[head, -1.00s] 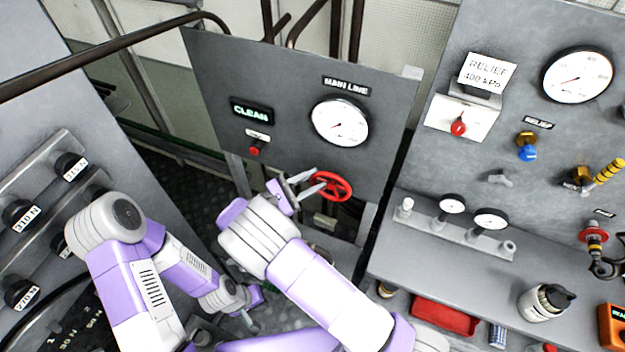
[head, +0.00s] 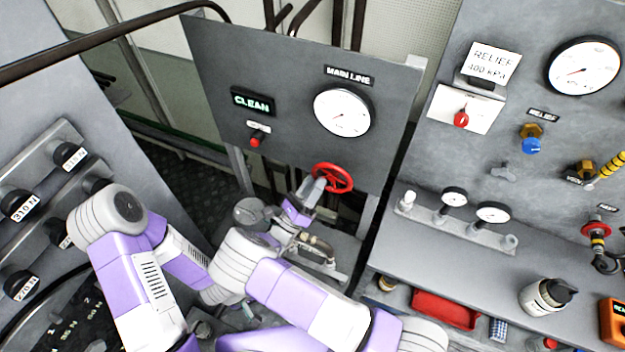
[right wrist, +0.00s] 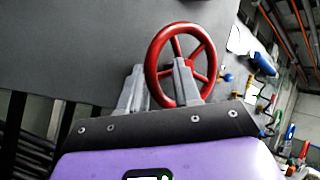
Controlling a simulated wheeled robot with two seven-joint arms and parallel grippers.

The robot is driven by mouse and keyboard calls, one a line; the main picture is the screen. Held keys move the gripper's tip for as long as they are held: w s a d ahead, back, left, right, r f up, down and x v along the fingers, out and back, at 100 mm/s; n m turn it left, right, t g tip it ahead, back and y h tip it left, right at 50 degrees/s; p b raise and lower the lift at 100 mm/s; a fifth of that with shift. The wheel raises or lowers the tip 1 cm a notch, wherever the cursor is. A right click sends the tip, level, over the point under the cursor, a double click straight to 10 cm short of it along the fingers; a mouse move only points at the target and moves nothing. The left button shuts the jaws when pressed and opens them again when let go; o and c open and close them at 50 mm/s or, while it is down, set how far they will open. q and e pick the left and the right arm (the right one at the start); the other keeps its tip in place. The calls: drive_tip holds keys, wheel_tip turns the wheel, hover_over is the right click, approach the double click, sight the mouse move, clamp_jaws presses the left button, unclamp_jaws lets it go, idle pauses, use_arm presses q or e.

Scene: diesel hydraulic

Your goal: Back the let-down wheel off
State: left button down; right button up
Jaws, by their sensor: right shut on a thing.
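The let-down wheel is the red spoked handwheel (head: 333,177) under the main line gauge on the grey panel (head: 290,75). My right gripper (head: 318,188) is at the wheel's lower left and is shut on its rim. The right wrist view shows the red wheel (right wrist: 182,65) with the grey fingers (right wrist: 160,88) at its lower left part, one finger in front of the rim. My left gripper is hidden in the head view behind my arms.
The main line gauge (head: 342,111) and a lit CLEAN sign (head: 253,101) are above the wheel. A small red knob (head: 256,141) is to the left. A bench (head: 430,252) with two small gauges stands at the right.

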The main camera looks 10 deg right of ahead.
drive_tip(key=shift+s+d+f+n+t+y+p, duration=0.45)
drive_tip(key=shift+n+t+y, duration=1)
drive_tip(key=shift+n+y, duration=1.3)
drive_tip(key=shift+s+d+f+n+t+y+p, duration=0.2)
drive_tip(key=shift+d+n+t+y+p, duration=0.35)
drive_tip(key=shift+n+t+y, duration=2.1)
drive_tip(key=shift+s+d+f+n+t+y+p, duration=0.35)
drive_tip(key=shift+n+y, duration=0.95)
drive_tip(key=shift+n, duration=3)
drive_tip(key=shift+d, duration=0.1)
drive_tip(key=o, duration=1)
